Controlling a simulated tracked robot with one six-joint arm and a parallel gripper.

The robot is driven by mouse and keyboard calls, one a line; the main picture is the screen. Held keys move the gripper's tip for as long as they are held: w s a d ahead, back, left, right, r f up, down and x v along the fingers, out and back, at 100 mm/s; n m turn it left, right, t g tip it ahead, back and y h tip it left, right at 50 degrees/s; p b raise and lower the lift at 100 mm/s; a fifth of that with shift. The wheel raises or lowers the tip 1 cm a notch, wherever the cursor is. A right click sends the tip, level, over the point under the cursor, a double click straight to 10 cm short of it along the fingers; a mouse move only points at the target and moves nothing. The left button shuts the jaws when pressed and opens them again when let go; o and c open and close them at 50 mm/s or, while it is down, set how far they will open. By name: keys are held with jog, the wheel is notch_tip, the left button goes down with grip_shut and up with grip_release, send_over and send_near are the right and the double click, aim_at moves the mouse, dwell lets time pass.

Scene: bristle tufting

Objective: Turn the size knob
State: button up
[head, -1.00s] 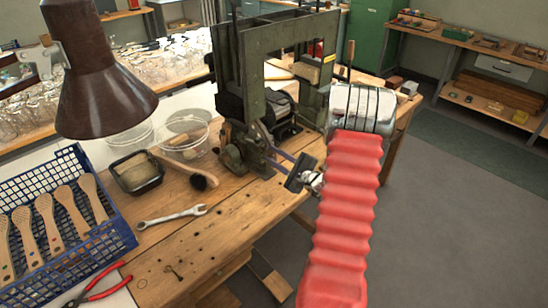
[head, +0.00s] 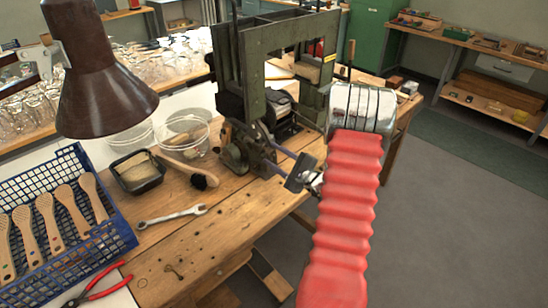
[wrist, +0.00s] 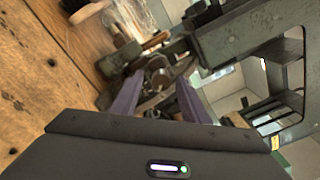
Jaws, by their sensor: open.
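The green machine (head: 252,70) stands on the wooden bench, with round dark metal parts low on its front left (head: 234,152). My gripper (head: 268,150) is at these lower parts, its purple fingers pointing at them. In the wrist view my gripper (wrist: 157,92) is open, its two purple fingers apart. A small round metal part, perhaps the size knob (wrist: 157,74), shows between and just beyond the fingertips. I cannot tell whether the fingers touch it. In the head view I cannot pick the knob out clearly.
On the bench lie a wrench (head: 172,216), a brush (head: 203,181), a black tray (head: 137,183) and red pliers (head: 100,290). A blue crate (head: 112,240) holds several wooden paddles. A brown lamp (head: 100,95) hangs at the left.

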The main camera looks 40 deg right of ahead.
jog(key=s, duration=1.3)
jog(key=shift+s+d, duration=0.2)
jog(key=shift+s, duration=0.2)
